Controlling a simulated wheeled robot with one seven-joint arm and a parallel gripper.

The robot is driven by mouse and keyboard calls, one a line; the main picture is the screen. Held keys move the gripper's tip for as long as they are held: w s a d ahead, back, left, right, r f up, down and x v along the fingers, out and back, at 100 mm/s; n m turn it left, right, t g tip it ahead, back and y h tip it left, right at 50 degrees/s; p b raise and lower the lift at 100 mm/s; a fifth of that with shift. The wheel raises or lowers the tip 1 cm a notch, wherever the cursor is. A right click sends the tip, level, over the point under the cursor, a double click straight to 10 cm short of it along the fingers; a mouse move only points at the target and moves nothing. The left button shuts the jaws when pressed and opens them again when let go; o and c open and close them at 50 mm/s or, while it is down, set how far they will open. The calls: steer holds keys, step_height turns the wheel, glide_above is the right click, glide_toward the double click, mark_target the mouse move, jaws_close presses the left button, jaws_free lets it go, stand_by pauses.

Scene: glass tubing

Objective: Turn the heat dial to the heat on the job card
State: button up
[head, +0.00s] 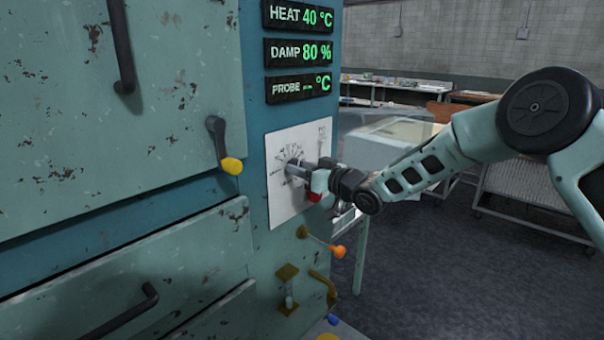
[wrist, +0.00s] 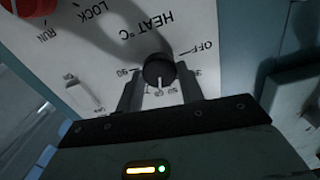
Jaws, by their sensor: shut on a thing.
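The heat dial is a round black knob (wrist: 158,68) with a pale pointer line, on a white plate (head: 286,207) on the teal cabinet's side. In the wrist view the plate's lettering is upside down: "HEAT °C", "OFF" and numbers around the knob. My gripper (head: 308,172) reaches in from the right in the head view. Its two fingers (wrist: 160,82) sit either side of the knob, shut on it. In the head view the gripper mostly hides the knob. The heat readout (head: 301,16) shows 40 °C. I see no job card.
Below the heat readout, a damp readout (head: 299,53) shows 80 % and a probe readout (head: 300,86) has unreadable digits. A red knob (wrist: 31,7) is near the "RUN" and "LOCK" marks. An orange-ended lever (head: 338,252) sticks out below the plate.

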steer(key=shift+f+m, duration=0.1)
steer(key=shift+m, duration=0.2)
steer(key=o, duration=1)
steer(key=b+v, duration=0.5)
steer(key=v, duration=1.2)
steer(key=shift+s+d+b, duration=0.15)
steer(key=shift+d+b, duration=0.05)
steer(key=shift+b, duration=0.15)
